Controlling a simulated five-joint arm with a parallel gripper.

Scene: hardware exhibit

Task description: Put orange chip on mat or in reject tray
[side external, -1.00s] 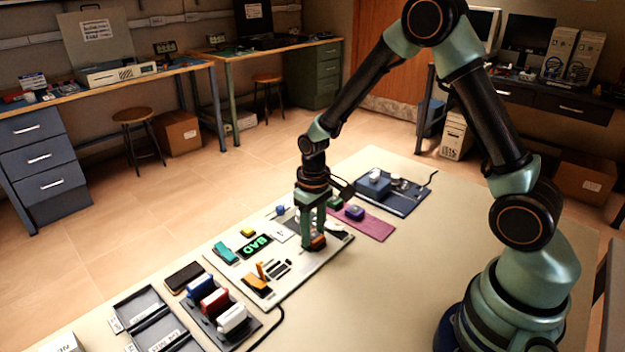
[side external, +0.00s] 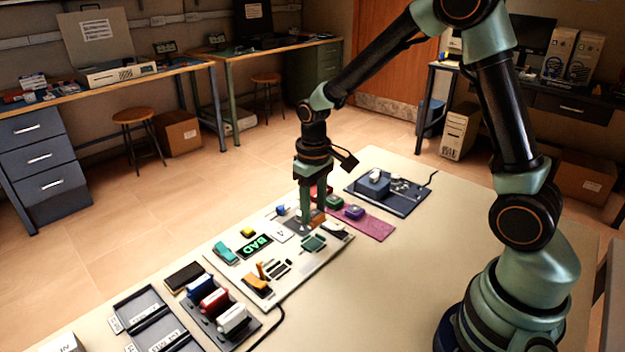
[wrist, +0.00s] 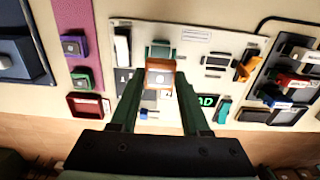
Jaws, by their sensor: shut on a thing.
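My gripper (side external: 312,222) is shut on the orange chip (wrist: 160,78), which shows between the fingertips in the wrist view. The gripper holds it above the white board (side external: 295,285). A green socket (side external: 313,243) on the board shows in front of the fingers. The purple mat (side external: 377,228) lies to the right of the gripper, with a purple chip (side external: 354,212) and a green chip (side external: 333,201) on it. The red tray (wrist: 88,106) is at the mat's end, partly hidden by the fingers in the side view. A display (side external: 255,246) reads "BAD" in green.
A teal tool (side external: 226,252) and an orange part (side external: 257,285) are on the board. A rack with blue, red and white items (side external: 215,302) and dark trays (side external: 160,325) stand at the left. A dark blue station (side external: 385,195) is beyond the mat. The right table side is clear.

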